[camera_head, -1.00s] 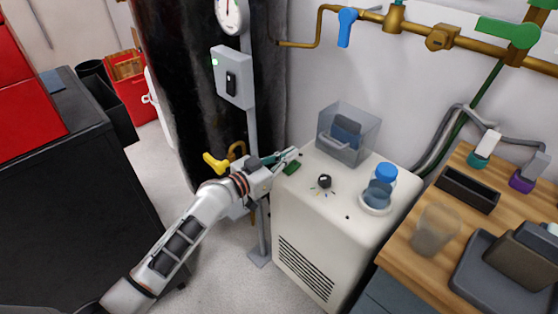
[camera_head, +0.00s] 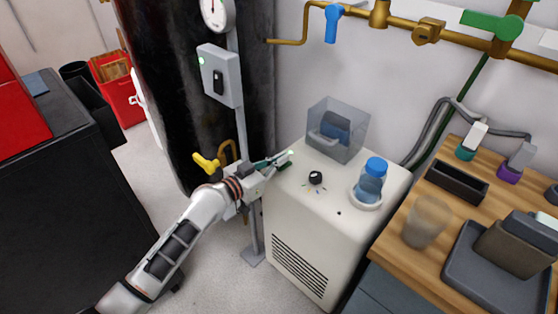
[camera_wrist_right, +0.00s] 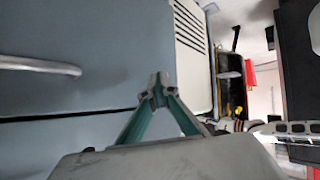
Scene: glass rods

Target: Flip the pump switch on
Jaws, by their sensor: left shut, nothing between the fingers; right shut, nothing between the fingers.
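A grey control box (camera_head: 220,75) with a black rocker switch (camera_head: 218,82) and a small lit green lamp (camera_head: 201,60) is on a post at upper left in the head view. No label is readable, and I cannot tell the rocker's position. A clear box (camera_head: 338,130) with a dark blue-grey part inside stands on the white cabinet (camera_head: 300,205). My left gripper (camera_head: 279,160) is shut and empty at the cabinet top's left edge, below and right of the control box; contact is unclear. My right gripper (camera_wrist_right: 158,92) is shut and empty in the right wrist view.
The cabinet top holds a black knob (camera_head: 315,177) and a blue-capped bottle (camera_head: 371,180). A yellow-handled valve (camera_head: 205,163) is beside my left wrist. A wooden bench (camera_head: 440,258) is at right. A blue-grey front with a bar handle (camera_wrist_right: 40,66) is near my right gripper.

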